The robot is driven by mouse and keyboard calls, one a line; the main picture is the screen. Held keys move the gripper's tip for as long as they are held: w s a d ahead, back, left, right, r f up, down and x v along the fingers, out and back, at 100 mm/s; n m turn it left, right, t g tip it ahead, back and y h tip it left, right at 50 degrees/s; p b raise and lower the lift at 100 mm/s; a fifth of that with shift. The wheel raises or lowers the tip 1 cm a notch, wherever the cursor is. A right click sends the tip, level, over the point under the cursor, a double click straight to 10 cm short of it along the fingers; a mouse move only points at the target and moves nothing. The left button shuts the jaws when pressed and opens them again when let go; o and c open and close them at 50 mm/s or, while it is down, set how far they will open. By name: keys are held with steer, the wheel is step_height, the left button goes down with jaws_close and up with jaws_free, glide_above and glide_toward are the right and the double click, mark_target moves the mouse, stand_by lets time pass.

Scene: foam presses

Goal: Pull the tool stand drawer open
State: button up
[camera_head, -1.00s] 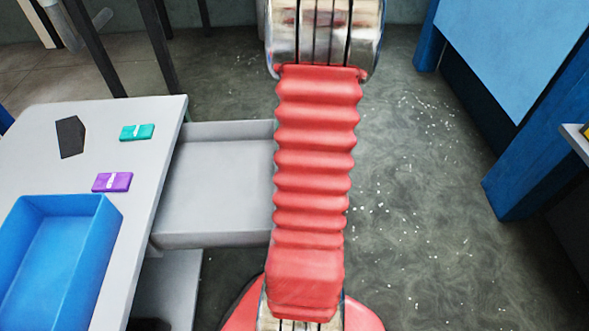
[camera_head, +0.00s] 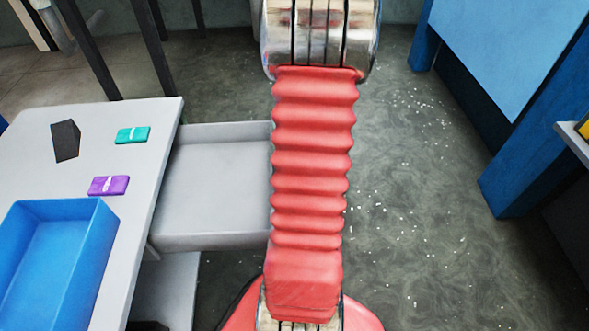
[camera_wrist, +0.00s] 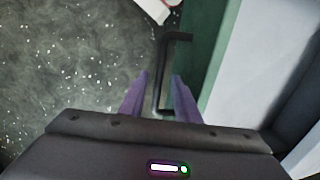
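The tool stand drawer (camera_head: 215,190) is a grey, empty tray standing out from the right side of the grey stand (camera_head: 150,215). My red ribbed arm hides its right end in the head view. In the wrist view the drawer's green front (camera_wrist: 203,50) carries a black bar handle (camera_wrist: 162,75). My gripper (camera_wrist: 160,80) has two purple fingers, one on each side of the handle bar. They stand apart with a visible gap to the bar, so it is open around the handle. My gripper is out of sight in the head view.
A blue bin (camera_head: 55,260), a purple block (camera_head: 108,186), a teal block (camera_head: 132,135) and a black piece (camera_head: 66,141) are on the stand top. Speckled floor (camera_head: 420,200) is clear to the right, up to a blue frame (camera_head: 510,190).

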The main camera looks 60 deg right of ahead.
step_height(320, 180, up, 13)
steer(key=s+d, duration=0.1)
steer(key=s, duration=0.1)
steer(key=shift+d+r, duration=0.15)
steer(key=shift+d, duration=0.05)
stand_by(0.8)
steer(key=w+a+r+n+h, duration=0.1)
steer(key=w+a+r+n, duration=0.3)
steer(key=a, duration=0.6)
steer(key=w+a+r+n+h, duration=0.1)
steer(key=w+a+r, duration=0.4)
steer(key=a, duration=0.4)
steer(key=s+a+r+n+t, duration=0.1)
steer(key=a+n+t, duration=0.1)
steer(key=a, duration=0.8)
steer(key=s+a+r+n+t, duration=0.1)
steer(key=a+n, duration=0.3)
steer(key=a, duration=0.7)
steer(key=shift+r+t+y, duration=0.4)
steer(key=shift+r, duration=0.05)
steer(key=shift+d, duration=0.1)
